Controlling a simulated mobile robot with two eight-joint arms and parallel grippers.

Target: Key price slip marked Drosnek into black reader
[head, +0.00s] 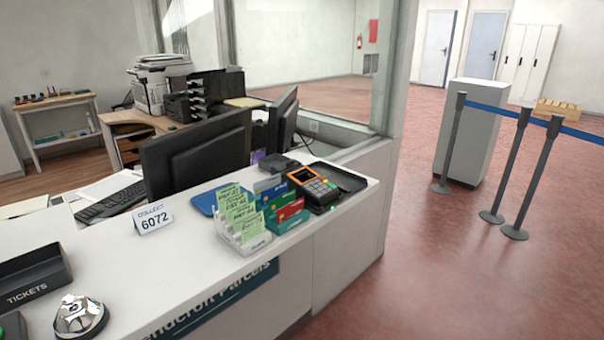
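Several pale green slips (237,207) with dark writing stand in a white rack (243,244) on the counter. The writing is too small for me to read the name Drosnek. A card reader with keys (316,187) lies to the right of the slips; its body is dark and its screen surround is orange. A smaller dark device (278,163) sits behind it, and I cannot tell what it is. No reader that is black all over is clear to me. Neither of my grippers is in view.
Green, blue and red cards (290,210) stand between rack and reader. A black tray (338,178) lies right of the reader. A "COLLECT 6072" sign (154,220), tickets box (32,281) and silver bell (79,315) stand on the counter (185,275). Monitors (200,155) stand behind.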

